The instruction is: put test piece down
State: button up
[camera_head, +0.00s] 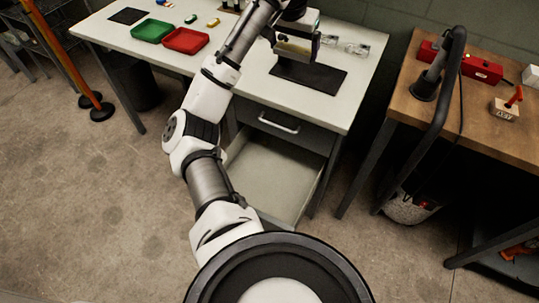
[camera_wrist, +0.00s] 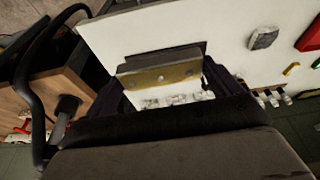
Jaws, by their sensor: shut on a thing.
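My gripper (camera_head: 296,42) is over the right part of the white table (camera_head: 245,75). It is shut on the test piece (camera_head: 293,48), a small metal plate with a yellowish-olive band. A black mat (camera_head: 310,76) lies on the table just below the gripper. Part of the mat (camera_wrist: 165,54) shows behind the piece in the wrist view. The piece appears above the mat; the exact gap cannot be told.
Clear objects (camera_head: 358,48) lie behind the mat. A green tray (camera_head: 153,31) and a red tray (camera_head: 186,41) stand at the left. An open, empty-looking drawer (camera_head: 275,170) juts out below the table. A wooden bench (camera_head: 480,115) with a black hose (camera_head: 445,95) stands right.

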jog(key=s+f+n, duration=0.1)
jog(key=s+f, duration=0.3)
jog(key=f, duration=0.8)
jog(key=s+f+n, duration=0.1)
jog(key=s+f, duration=0.3)
jog(key=f, duration=0.7)
jog(key=s+f+n+y, duration=0.1)
jog(key=s+f, duration=0.3)
jog(key=f, duration=0.8)
jog(key=shift+s+d+f+n, duration=0.35)
jog(key=shift+n, duration=0.15)
